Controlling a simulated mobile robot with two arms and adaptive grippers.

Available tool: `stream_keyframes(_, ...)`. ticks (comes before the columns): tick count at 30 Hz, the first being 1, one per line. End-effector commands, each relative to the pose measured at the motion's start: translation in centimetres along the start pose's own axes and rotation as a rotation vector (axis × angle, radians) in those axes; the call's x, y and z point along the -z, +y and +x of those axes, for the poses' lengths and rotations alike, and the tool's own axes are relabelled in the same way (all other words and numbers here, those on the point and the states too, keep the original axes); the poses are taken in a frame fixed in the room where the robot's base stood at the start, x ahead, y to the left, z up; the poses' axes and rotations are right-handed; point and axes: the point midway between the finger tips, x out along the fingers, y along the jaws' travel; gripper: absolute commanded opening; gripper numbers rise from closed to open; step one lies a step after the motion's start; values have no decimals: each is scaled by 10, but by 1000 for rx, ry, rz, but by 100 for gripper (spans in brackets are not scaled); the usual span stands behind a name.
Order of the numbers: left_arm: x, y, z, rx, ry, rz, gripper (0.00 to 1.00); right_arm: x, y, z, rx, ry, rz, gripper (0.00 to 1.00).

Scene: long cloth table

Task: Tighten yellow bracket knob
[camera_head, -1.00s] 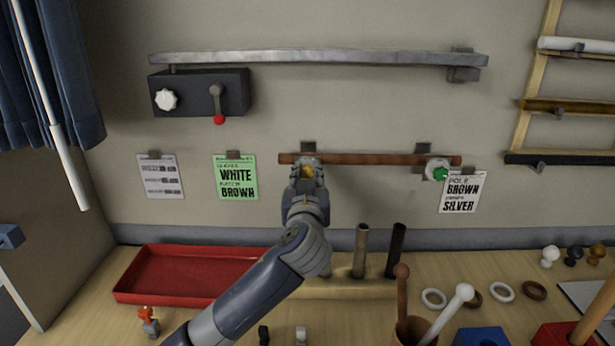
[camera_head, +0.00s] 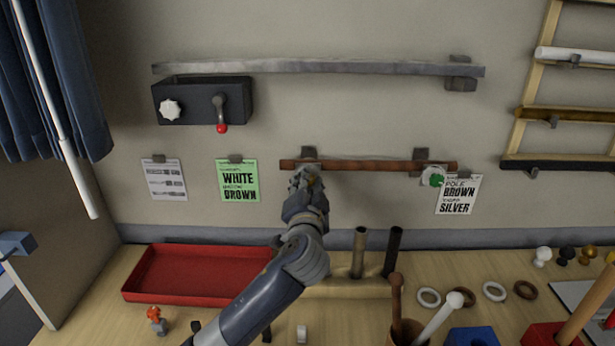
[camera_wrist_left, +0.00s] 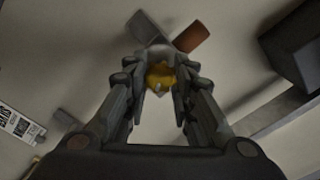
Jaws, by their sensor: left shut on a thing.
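The yellow knob (camera_wrist_left: 160,76) sits on the left bracket, below the brown pole (camera_head: 375,165). In the left wrist view the two fingers of my left gripper (camera_wrist_left: 160,88) are around it, one on each side, and shut on it. In the head view my left gripper (camera_head: 305,182) reaches up to the left bracket (camera_head: 309,153) and hides most of the knob. The right bracket (camera_head: 420,154) has a green knob (camera_head: 433,177) at the pole's right part. My right gripper is not in view.
A silver rail (camera_head: 320,67) and a dark box (camera_head: 180,101) with a white knob and red-tipped lever are on the wall above. A red tray (camera_head: 190,290), upright tubes (camera_head: 359,252) and several rings stand on the table below. The wall around the pole holds paper cards (camera_head: 237,182).

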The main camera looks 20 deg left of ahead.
Motion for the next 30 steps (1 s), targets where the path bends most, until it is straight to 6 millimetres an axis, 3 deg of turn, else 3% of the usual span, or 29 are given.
stream_keyframes(18, 1, -2, 0, -3, -2, 538, 0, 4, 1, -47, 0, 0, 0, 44)
stream_keyframes(30, 0, -1, 0, -2, -2, 696, 0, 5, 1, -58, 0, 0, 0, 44)
